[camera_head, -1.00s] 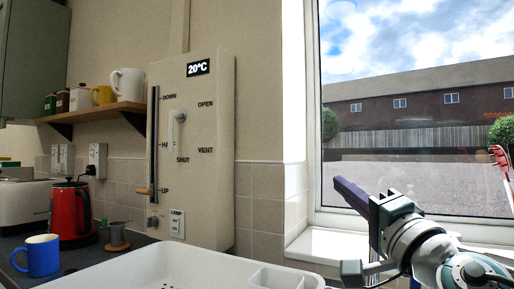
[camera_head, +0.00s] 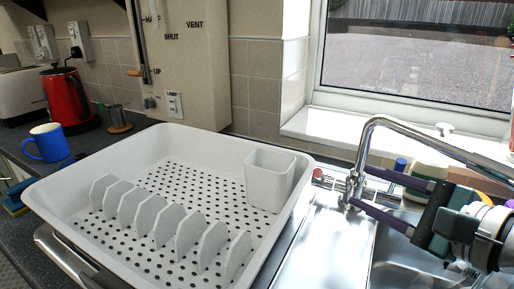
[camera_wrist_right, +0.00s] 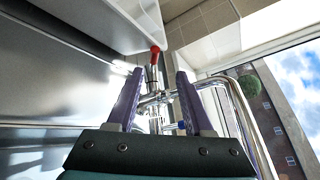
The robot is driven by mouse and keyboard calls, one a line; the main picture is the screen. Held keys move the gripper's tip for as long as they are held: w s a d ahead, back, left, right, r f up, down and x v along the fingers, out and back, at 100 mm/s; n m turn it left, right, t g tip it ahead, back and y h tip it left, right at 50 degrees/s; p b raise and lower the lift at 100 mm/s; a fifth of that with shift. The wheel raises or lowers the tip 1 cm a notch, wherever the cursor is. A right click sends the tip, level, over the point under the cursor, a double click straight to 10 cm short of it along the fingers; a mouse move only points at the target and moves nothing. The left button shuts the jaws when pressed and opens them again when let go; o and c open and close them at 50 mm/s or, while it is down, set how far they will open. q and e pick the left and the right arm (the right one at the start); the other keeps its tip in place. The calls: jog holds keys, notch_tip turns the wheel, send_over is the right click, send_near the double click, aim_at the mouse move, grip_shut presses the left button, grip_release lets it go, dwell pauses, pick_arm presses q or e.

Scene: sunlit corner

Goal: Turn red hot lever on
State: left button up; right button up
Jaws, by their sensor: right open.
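The red hot lever (camera_head: 317,174) shows as a small red-tipped handle on the left side of the chrome tap (camera_head: 372,128). In the right wrist view the red tip (camera_wrist_right: 155,49) stands just beyond the fingertips, between them in the picture. The blue lever (camera_head: 400,164) is on the tap's right side. My right gripper (camera_head: 358,187) is open, its purple fingers pointing left at the tap base; in the wrist view the gripper (camera_wrist_right: 160,73) has the tap body between its fingers. Whether a finger touches the tap I cannot tell. My left gripper is out of view.
A white dish rack (camera_head: 150,222) with a cup holder (camera_head: 269,180) fills the counter left of the tap. The steel sink (camera_head: 325,245) lies in front. A window sill (camera_head: 335,128) is behind. A blue mug (camera_head: 47,142) and red kettle (camera_head: 66,97) stand far left.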

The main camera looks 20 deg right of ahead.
aim_at(322, 177)
jog(key=x, duration=0.3)
jog(key=b+x, duration=0.1)
jog(key=x, duration=0.2)
jog(key=f+b+x, duration=0.1)
jog(key=x, duration=0.2)
jog(key=shift+w+a+f, duration=0.1)
jog(key=shift+a, duration=0.05)
jog(key=c, duration=0.8)
grip_shut()
dwell(0.5)
jog(key=shift+f, duration=0.1)
